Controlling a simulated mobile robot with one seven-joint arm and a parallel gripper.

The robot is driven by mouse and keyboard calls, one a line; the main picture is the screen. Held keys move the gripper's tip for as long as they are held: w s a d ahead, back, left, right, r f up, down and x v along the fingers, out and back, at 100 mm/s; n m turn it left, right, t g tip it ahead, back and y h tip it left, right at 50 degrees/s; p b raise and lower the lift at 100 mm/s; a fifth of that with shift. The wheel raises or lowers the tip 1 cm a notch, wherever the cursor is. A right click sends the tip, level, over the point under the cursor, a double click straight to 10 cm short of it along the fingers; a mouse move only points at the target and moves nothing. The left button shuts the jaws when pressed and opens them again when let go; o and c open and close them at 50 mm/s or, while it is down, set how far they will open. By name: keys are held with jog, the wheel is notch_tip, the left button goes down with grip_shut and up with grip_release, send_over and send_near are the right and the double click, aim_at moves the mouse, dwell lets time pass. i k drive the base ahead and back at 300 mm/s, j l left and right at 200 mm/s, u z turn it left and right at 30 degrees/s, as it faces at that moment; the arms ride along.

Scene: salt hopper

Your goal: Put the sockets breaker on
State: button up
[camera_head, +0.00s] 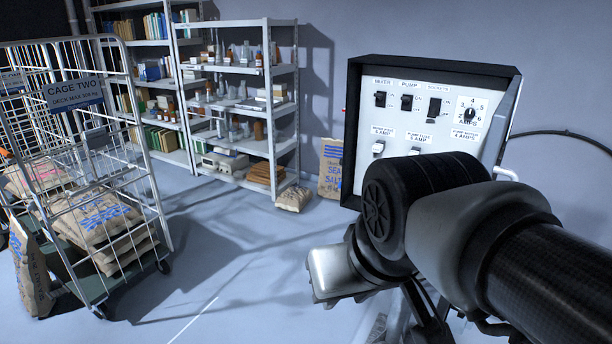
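The sockets breaker (434,108) is a dark switch at the right of the top row on a pale panel (455,90) in a black-edged box. It sits under a "SOCKETS" label, beside the mixer switch (380,99) and the pump switch (406,102). I cannot tell whether its lever is up or down. My dark arm crosses the lower right and covers the panel's lower part. A silver piece (338,272) at the arm's far end, below and left of the panel, looks like my gripper. Its fingers cannot be made out, and nothing of it is at the breaker.
A numbered dial (470,115) is right of the breaker; small white switches (378,148) are below. A wire cage trolley (90,170) with sacks stands at left. Shelves (240,70) line the back wall. A sack (331,165) stands left of the panel. The middle floor is clear.

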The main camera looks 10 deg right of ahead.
aim_at(431, 116)
jog(key=k+j+z, duration=0.25)
jog(key=k, duration=0.15)
jog(key=k+j+z, duration=0.1)
jog(key=k+z, duration=0.2)
jog(key=k+l+z, duration=0.4)
jog(key=l, duration=0.35)
jog(key=u, duration=0.9)
jog(key=i, duration=3.1)
jog(key=j+z, duration=0.2)
jog(key=i+l, duration=0.05)
